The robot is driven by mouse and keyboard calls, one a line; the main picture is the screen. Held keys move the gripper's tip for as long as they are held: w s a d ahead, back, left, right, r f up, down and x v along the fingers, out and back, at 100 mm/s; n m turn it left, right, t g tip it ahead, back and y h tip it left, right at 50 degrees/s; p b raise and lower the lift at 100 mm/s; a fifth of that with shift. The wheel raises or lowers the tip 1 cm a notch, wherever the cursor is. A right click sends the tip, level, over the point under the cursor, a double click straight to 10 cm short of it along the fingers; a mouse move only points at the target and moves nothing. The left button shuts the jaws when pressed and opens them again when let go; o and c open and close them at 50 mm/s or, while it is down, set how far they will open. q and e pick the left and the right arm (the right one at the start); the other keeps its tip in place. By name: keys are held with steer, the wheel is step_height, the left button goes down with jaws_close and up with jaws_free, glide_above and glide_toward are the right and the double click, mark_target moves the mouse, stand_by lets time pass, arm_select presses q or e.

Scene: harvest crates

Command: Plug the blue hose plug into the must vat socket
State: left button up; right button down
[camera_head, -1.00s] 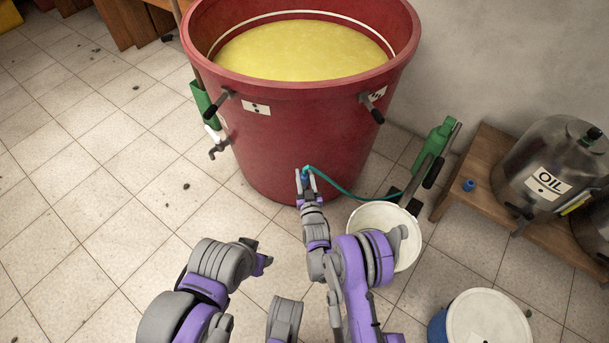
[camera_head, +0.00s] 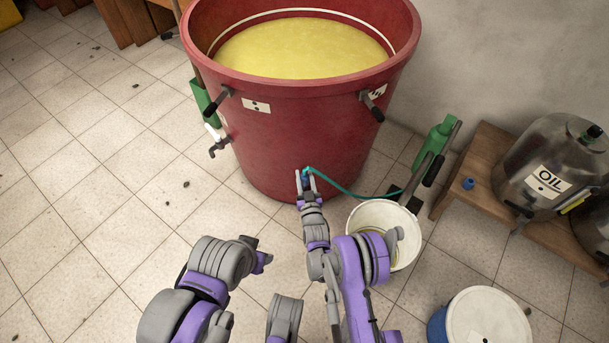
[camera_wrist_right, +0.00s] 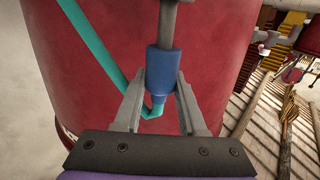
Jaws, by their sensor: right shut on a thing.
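The must vat (camera_head: 300,130) is a big red tub of yellow liquid at the top middle of the head view. My right gripper (camera_head: 305,178) is low at the vat's front wall, shut on the blue hose plug (camera_head: 305,176). In the right wrist view the blue plug (camera_wrist_right: 161,70) sits between the fingers, with a grey stem (camera_wrist_right: 168,20) at its far end. The stem looks like the socket; plug and stem appear in line and touching, but the depth of fit is unclear. My left gripper (camera_head: 260,254) hangs over the floor, its jaws unclear.
A teal hose (camera_head: 345,190) runs right from the plug, past a white bucket (camera_head: 355,222). A green pump-like tool (camera_head: 435,145) stands behind the bucket. A wooden bench (camera_head: 475,160) with a steel oil can (camera_head: 535,155) is at right.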

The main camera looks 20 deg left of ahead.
steer(key=shift+f, duration=1.25)
steer(key=shift+c, duration=2)
jaws_free()
steer(key=shift+s, duration=0.1)
